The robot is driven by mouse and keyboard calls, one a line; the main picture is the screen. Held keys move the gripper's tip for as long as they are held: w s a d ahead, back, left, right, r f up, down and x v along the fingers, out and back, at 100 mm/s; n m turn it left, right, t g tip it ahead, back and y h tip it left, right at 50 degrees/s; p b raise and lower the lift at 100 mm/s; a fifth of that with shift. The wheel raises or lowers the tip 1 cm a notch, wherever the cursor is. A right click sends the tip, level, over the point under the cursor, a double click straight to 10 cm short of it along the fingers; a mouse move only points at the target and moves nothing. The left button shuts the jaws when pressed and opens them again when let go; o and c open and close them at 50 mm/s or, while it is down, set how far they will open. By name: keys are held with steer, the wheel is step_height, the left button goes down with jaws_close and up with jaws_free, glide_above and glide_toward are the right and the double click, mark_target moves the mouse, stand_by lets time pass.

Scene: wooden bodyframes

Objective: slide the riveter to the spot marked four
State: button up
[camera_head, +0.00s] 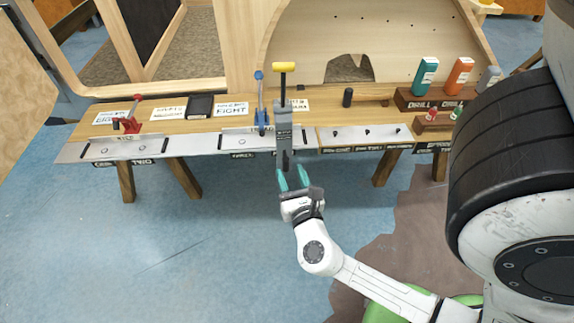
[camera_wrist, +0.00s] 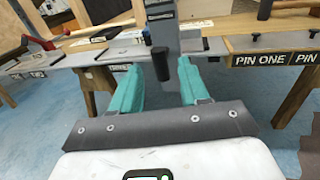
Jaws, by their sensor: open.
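The riveter is most likely the tall grey tool (camera_head: 284,125) with a yellow top handle, upright at the bench's front rail. In the wrist view its grey column (camera_wrist: 162,22) rises above a short black handle (camera_wrist: 160,62). My gripper (camera_head: 291,177) is open in front of its lower part. In the wrist view the teal fingers (camera_wrist: 160,75) stand either side of the black handle, with gaps; whether the handle lies fully between them I cannot tell. The rail (camera_head: 205,142) bears labels TWO (camera_head: 143,162) and THREE (camera_head: 242,155). I cannot make out a label four.
A blue-handled tool (camera_head: 261,105) stands just left of the riveter, and a red one (camera_head: 131,119) farther left. A panel with pins (camera_head: 366,139) lies to the right.

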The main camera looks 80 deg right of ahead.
steer(key=v, duration=0.6)
steer(key=shift+d, duration=0.1)
stand_by(0.4)
steer(key=s+d+r+m+g+p, duration=0.2)
steer(key=d+r+m+g, duration=0.15)
steer(key=m, duration=0.65)
steer(key=w+a+f+m+g+y+p, duration=0.1)
steer(key=a+f+m+g+y+p, duration=0.1)
steer(key=a+m+y, duration=0.5)
steer(key=w+a+f+m+g+y+p, duration=0.1)
steer(key=a+f+m+g+y+p, duration=0.1)
steer(key=a+f+m+y, duration=0.2)
steer(key=a+m+y, duration=0.3)
steer(key=a+y, duration=0.1)
steer(key=a, duration=0.1)
steer(key=shift+w+a+m+g, duration=0.25)
steer(key=shift+a+m+g, duration=0.05)
steer(key=shift+a+g, duration=0.1)
stand_by(0.5)
